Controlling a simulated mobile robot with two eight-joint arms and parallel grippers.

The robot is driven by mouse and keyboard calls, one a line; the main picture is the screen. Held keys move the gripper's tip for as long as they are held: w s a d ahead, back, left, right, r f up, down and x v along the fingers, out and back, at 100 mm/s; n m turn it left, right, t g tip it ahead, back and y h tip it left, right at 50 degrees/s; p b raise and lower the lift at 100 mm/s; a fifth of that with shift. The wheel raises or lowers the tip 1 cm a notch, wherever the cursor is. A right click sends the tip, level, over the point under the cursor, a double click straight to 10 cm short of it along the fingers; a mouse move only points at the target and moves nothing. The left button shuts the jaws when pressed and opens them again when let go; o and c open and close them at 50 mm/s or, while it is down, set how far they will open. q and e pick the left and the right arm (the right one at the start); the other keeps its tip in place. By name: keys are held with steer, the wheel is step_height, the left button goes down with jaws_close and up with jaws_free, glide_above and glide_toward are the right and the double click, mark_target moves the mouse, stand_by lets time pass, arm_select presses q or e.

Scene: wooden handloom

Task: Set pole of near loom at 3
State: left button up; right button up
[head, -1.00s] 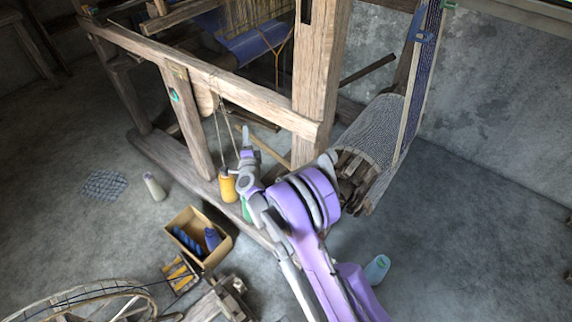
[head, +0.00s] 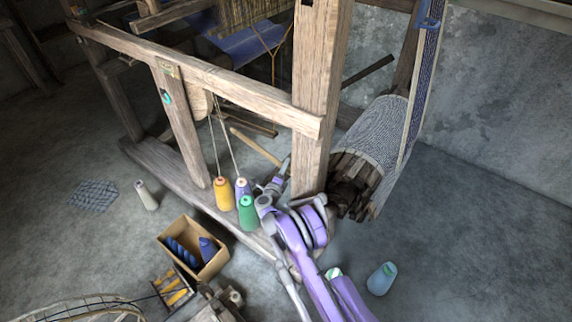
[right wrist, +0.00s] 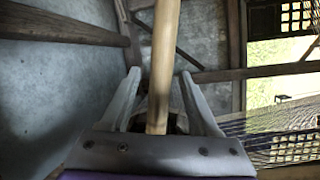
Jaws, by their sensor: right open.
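The near loom's frame (head: 190,68) stands at the upper middle of the head view. A pale, round wooden pole (head: 254,146) slants down and right behind the front post; its lower end is at my right gripper (head: 283,172). In the right wrist view the pole (right wrist: 164,55) runs between the two fingers of my right gripper (right wrist: 161,82). The fingers are spread, with gaps on both sides of the pole. I see no numbered marks for its settings. My left gripper is not in view.
Yellow (head: 223,194), lilac (head: 242,188) and green (head: 247,213) thread cones stand on the loom's base beam, close to my right arm. The thick front post (head: 318,100) rises beside the gripper.

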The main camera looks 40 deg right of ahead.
steer(key=x, duration=0.3)
steer(key=shift+w+d+b, duration=0.2)
steer(key=shift+d+b, duration=0.05)
steer(key=shift+b, duration=0.1)
jaws_close()
stand_by(1.2)
